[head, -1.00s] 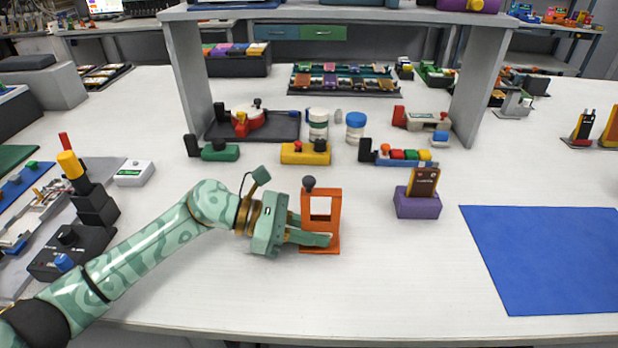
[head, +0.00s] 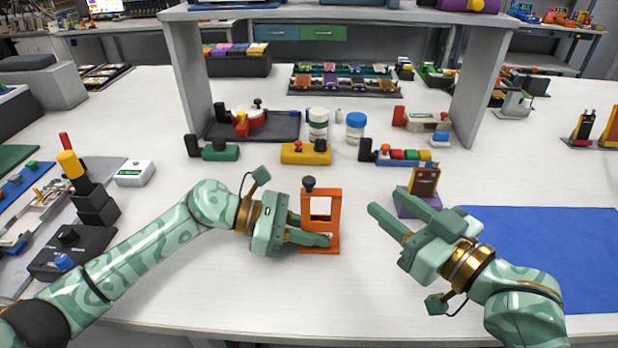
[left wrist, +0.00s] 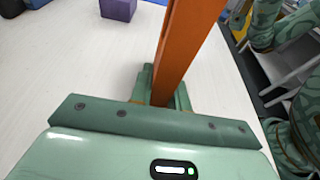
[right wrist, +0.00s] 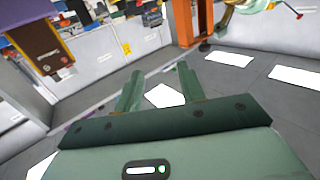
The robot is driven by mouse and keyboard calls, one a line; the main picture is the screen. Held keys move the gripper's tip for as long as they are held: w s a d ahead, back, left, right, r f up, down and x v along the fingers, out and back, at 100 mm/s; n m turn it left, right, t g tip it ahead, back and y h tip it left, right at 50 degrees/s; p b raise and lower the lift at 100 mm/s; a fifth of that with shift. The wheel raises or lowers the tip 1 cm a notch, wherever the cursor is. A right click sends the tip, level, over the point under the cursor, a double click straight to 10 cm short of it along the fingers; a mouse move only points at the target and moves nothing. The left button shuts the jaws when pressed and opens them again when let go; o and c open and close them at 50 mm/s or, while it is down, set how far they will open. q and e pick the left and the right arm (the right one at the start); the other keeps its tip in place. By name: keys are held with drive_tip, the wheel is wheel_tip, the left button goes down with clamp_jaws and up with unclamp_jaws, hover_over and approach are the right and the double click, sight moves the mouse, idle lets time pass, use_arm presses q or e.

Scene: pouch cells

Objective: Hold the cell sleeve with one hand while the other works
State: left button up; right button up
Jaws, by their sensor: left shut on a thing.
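An orange upright frame (head: 334,225), which I take to be the cell sleeve, stands on the table with a black knob on top and a pale window. My left gripper (head: 312,232) is shut on its lower part; its orange post (left wrist: 182,45) rises between the fingers in the left wrist view. A dark brown cell (head: 424,181) with an orange edge stands upright in a purple block (head: 406,206). It also shows in the right wrist view (right wrist: 42,45). My right gripper (head: 388,202) is open and empty, between frame and block, partly hiding the block.
A blue mat (head: 560,235) lies at the right, partly behind my right arm. A yellow block (head: 305,154), a green block (head: 220,153) and white jars (head: 318,125) stand behind, under a grey shelf. The table's front middle is clear.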

drive_tip(key=n+g+y, duration=0.1)
drive_tip(key=n+y, duration=0.1)
approach(314, 183)
drive_tip(key=x, duration=1.1)
clamp_jaws()
